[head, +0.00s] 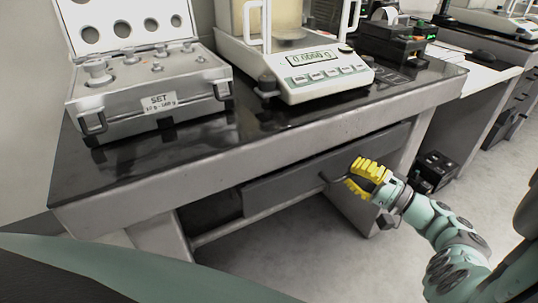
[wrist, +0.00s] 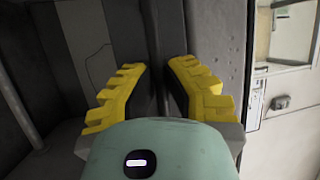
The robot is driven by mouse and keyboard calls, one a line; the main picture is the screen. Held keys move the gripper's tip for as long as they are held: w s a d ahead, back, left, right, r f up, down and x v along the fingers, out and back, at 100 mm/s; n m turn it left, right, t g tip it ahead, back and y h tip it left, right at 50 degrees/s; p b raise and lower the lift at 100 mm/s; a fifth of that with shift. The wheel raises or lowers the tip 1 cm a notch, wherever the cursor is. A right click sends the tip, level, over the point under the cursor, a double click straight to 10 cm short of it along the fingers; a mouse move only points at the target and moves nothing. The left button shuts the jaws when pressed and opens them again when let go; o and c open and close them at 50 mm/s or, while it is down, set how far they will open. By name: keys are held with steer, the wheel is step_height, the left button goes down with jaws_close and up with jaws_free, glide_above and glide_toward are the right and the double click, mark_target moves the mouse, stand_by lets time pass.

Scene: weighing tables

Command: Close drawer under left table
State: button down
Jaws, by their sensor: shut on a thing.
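The drawer (head: 285,185) under the left table (head: 300,135) has a long dark grey front below the tabletop edge. How far it stands out is hard to tell from this angle. My gripper (head: 350,175) has yellow ridged fingers and is at the drawer's handle, right of the middle of the front. In the wrist view my gripper (wrist: 158,66) is closed around a dark bar, the handle (wrist: 154,35), which runs up between the fingers. The fingers hide much of the handle in both views.
On the table stand an open metal weight case (head: 150,115) and a balance (head: 310,75) with a lit display. A black printer-like device (head: 395,42) is behind them. A black box (head: 436,170) lies on the floor at right. Grey floor is clear below the drawer.

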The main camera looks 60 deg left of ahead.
mark_target(346, 162)
steer(key=a+b, duration=0.1)
steer(key=a, duration=0.1)
steer(key=a+b, duration=0.1)
steer(key=a, duration=0.2)
steer(key=shift+w+f+b, duration=0.1)
steer(key=shift+w+b, duration=0.1)
steer(key=shift+b, duration=0.15)
steer(key=shift+d, duration=0.1)
steer(key=c, duration=1)
jaws_free()
steer(key=shift+r, duration=0.2)
